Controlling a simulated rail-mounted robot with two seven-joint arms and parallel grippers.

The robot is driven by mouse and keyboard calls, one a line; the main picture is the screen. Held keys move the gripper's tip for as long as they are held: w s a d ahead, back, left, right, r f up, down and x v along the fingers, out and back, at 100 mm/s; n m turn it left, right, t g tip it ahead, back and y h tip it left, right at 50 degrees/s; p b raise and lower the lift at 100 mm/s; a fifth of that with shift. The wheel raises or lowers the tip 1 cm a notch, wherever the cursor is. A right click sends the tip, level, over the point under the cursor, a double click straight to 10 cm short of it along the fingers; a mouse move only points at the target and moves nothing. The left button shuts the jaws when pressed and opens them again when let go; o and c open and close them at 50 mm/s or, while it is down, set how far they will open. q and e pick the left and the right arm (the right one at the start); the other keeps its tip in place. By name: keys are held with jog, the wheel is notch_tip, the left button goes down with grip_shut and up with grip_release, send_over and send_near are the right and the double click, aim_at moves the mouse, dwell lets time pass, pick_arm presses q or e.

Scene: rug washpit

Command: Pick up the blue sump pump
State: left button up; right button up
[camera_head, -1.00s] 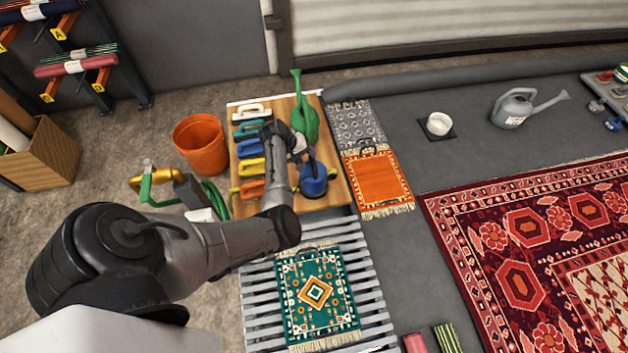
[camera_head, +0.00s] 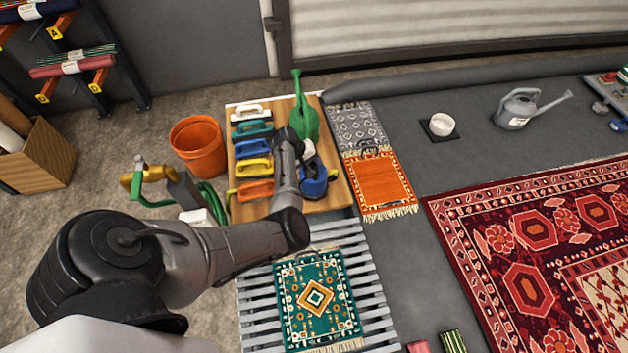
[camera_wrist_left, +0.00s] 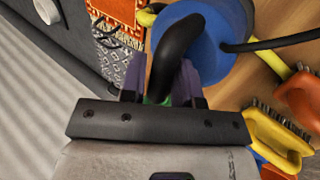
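The blue sump pump (camera_head: 314,188) stands on the right side of the wooden board, partly hidden behind my left arm in the head view. In the left wrist view its round blue body (camera_wrist_left: 215,35) is close up, with a thick black curved handle or hose (camera_wrist_left: 178,45) and a thin black cable. My left gripper (camera_head: 308,152) is at the pump. In the left wrist view its purple-padded fingers (camera_wrist_left: 160,80) stand apart on either side of the black handle, with green showing between them. Firm contact with the handle cannot be seen. My right gripper is in neither view.
The wooden board (camera_head: 335,195) also carries a green watering can (camera_head: 303,115) and several coloured brushes (camera_head: 254,148), close to the pump. An orange bucket (camera_head: 199,147) stands left of it. An orange rug (camera_head: 379,185) lies right, and a slatted rack (camera_head: 262,310) in front.

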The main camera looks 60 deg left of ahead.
pick_arm(q)
grip_shut()
dwell(0.9)
jog(key=shift+r, duration=0.15)
